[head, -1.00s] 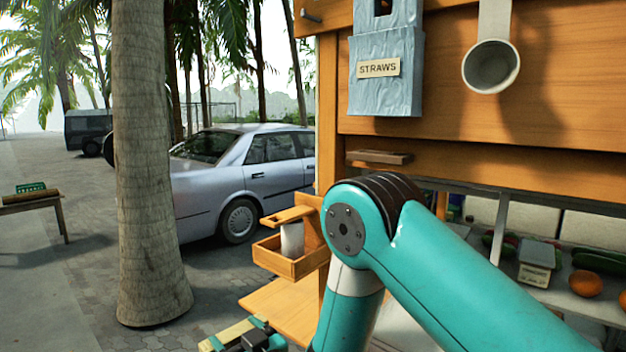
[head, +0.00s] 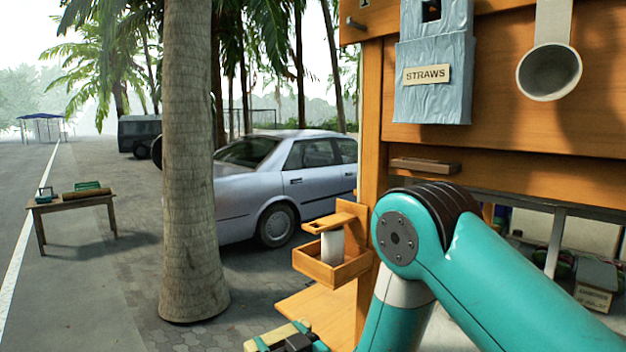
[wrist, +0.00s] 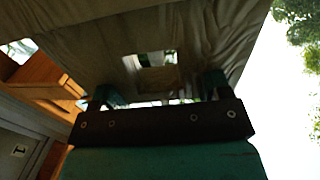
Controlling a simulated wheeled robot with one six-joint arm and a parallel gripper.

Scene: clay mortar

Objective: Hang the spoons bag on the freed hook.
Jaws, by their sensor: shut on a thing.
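My gripper (wrist: 158,92) is shut on a grey-brown bag (wrist: 110,45), which fills the upper part of the wrist view. The bag has a rectangular cut-out and a tan patch below it; I cannot read any lettering, so I cannot confirm it is the spoons bag. In the head view only part of my gripper (head: 290,342) shows at the bottom edge, low and left of the stall. A bare grey peg (head: 356,23) sticks out at the panel's upper left. To its right hangs a pale blue bag labelled STRAWS (head: 433,100).
A grey cup (head: 549,72) hangs right of the STRAWS bag. A wooden ledge (head: 425,166) and a small wooden holder (head: 333,262) stick out from the stall. A palm trunk (head: 190,180) stands left, with a car (head: 285,180) behind and a table (head: 75,204) beyond.

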